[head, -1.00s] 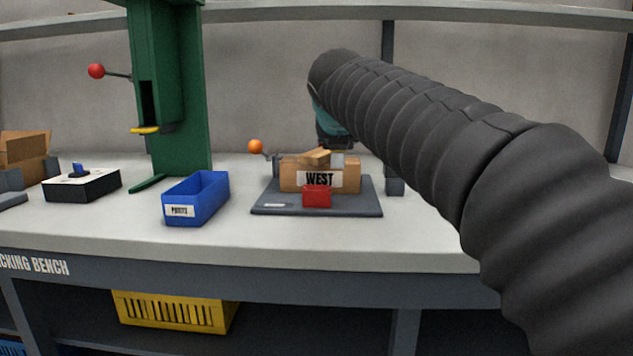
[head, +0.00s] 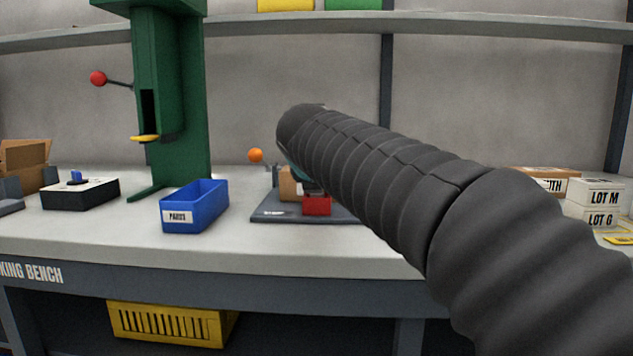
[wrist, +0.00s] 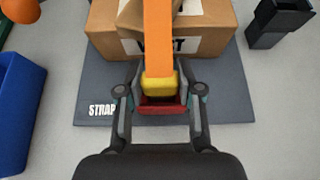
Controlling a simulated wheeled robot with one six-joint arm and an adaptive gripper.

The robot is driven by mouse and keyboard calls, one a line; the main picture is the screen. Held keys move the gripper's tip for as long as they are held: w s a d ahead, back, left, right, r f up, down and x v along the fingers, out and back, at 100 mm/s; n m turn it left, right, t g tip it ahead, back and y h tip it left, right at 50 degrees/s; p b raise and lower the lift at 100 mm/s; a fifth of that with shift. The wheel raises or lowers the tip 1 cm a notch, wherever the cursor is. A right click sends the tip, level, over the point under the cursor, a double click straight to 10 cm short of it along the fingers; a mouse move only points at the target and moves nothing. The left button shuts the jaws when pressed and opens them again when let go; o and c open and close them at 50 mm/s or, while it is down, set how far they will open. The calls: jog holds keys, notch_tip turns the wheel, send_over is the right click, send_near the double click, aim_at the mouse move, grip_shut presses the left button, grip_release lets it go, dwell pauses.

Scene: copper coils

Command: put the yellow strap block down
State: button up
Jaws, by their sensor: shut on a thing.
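In the wrist view my gripper (wrist: 160,93) is shut on the yellow strap block (wrist: 159,83). An orange strap (wrist: 158,36) runs from the block up the picture across the cardboard box (wrist: 107,37). A red holder (wrist: 162,106) lies just below the block in that view, between the fingers; whether the block touches it I cannot tell. In the head view my arm hides the gripper, the block and most of the box (head: 288,188). The red holder (head: 317,205) shows at the box's front, on the dark strapping plate (head: 285,216).
A blue parts bin (head: 194,207) stands left of the plate. An orange knob (head: 256,155) rises behind it. A green press (head: 170,100) stands at the back left, and labelled boxes (head: 597,194) at the right. The front bench strip is clear.

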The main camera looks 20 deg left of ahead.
jog(key=shift+f, duration=0.1)
jog(key=o, duration=1.2)
jog(key=shift+c, duration=0.2)
jog(key=shift+s+r, duration=0.25)
jog(key=shift+r, duration=0.05)
jog(key=p+v, duration=0.1)
jog(key=v, duration=1)
jog(key=shift+s, duration=0.25)
